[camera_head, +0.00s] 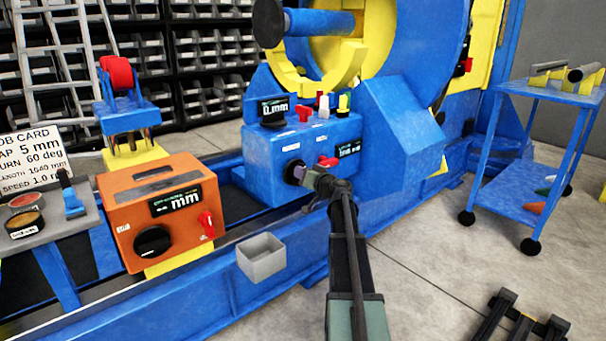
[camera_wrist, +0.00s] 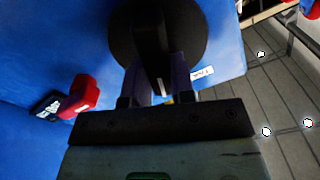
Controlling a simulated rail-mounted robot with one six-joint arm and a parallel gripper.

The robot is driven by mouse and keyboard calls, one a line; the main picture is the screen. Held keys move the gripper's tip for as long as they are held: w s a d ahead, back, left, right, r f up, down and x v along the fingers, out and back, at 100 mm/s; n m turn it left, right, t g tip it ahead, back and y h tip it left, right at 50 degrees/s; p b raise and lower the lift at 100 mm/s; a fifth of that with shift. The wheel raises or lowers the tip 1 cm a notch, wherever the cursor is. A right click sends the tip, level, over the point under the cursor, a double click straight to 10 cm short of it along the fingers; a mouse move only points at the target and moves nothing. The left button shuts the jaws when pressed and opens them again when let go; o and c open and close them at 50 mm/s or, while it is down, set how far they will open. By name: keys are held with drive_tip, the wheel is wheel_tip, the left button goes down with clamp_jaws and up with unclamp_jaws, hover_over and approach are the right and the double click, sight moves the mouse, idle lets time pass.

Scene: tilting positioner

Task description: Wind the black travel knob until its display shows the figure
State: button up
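The black knob (camera_wrist: 125,35) is on the front of the blue box (camera_head: 262,160); in the head view my gripper mostly covers it. In the wrist view my gripper (camera_wrist: 162,85) has its two purple fingers on either side of the knob's raised bar, seemingly pressed against it. A white mark shows on the bar. A white label (camera_wrist: 203,73) beside the knob is too blurred to read. A dark display (camera_head: 348,148) on the box front has small green lettering, not legible. A display on top of the box (camera_head: 273,108) reads something like "0. mm".
A red lever (camera_head: 328,161) is close to my gripper and shows in the wrist view (camera_wrist: 80,95). An orange box (camera_head: 155,205) has another black knob and an "mm" display. A grey bin (camera_head: 262,258) hangs below.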

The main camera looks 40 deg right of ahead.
clamp_jaws()
drive_tip(key=shift+d+f+m, duration=0.1)
drive_tip(key=shift+m, duration=1)
drive_tip(key=o, duration=0.6)
unclamp_jaws()
drive_tip(key=shift+o, duration=0.2)
drive_tip(key=s, duration=1)
drive_tip(key=shift+s, duration=0.4)
